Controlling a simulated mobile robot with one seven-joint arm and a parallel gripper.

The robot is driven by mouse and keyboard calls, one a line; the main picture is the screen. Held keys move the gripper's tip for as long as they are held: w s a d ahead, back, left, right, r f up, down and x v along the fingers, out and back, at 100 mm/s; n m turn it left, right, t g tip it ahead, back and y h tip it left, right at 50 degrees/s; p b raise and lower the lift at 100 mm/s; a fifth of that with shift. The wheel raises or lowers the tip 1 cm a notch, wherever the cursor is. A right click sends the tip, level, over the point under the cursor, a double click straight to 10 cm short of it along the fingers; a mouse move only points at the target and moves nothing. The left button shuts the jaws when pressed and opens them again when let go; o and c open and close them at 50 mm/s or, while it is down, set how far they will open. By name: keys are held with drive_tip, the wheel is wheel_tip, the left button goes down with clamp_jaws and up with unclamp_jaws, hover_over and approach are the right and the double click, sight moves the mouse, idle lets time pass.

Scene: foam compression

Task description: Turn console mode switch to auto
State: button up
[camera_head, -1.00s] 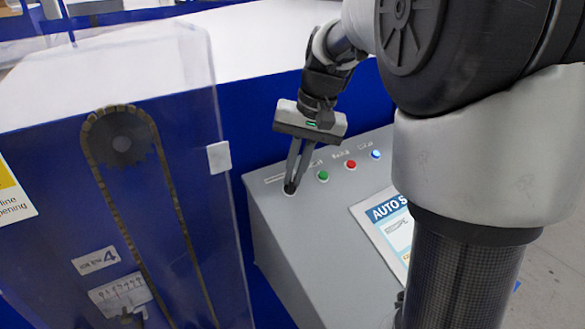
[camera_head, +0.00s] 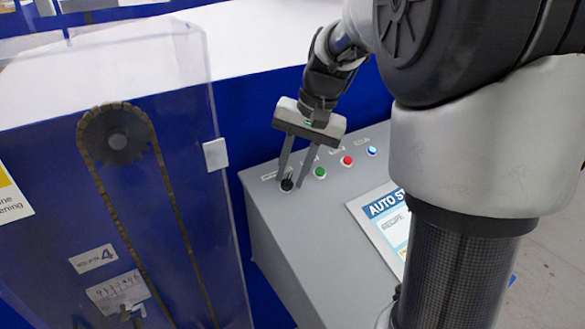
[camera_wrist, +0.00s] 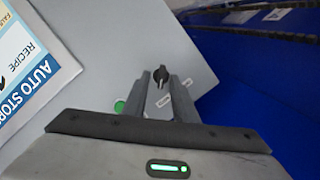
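The console's mode switch (camera_head: 287,184) is a small black knob at the left end of the row of controls on the grey console (camera_head: 290,235). In the wrist view the black knob (camera_wrist: 160,76) shows just past the fingertips. My gripper (camera_head: 292,182) is open, its two fingers spread and pointing down at the switch, one on each side of it. In the wrist view my gripper (camera_wrist: 160,82) has a gap between its fingers, and the knob lies at the end of that gap. I cannot tell whether a fingertip touches it.
A green button (camera_head: 320,172), a red button (camera_head: 346,160) and a blue light (camera_head: 371,150) sit right of the switch. An "AUTO S..." sign (camera_head: 385,222) lies on the console. A clear guard (camera_head: 190,130) over a chain drive stands close on the left.

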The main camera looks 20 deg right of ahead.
drive_tip(key=shift+w, duration=0.1)
drive_tip(key=shift+d+r, duration=0.15)
drive_tip(key=shift+r, duration=0.4)
drive_tip(key=p+v, duration=0.1)
drive_tip(key=v, duration=1.5)
drive_tip(key=shift+r, duration=0.1)
drive_tip(key=s+a+f+n+t+h, duration=0.1)
drive_tip(key=s+a+f+n+t, duration=0.1)
drive_tip(key=s+f, duration=0.4)
drive_tip(key=s+a+f+n+t+h, duration=0.1)
drive_tip(key=s+a+f+n+t, duration=0.1)
drive_tip(key=s+f, duration=0.4)
drive_tip(key=s+a+n, duration=0.1)
drive_tip(key=s, duration=0.4)
drive_tip(key=shift+s+h, duration=0.4)
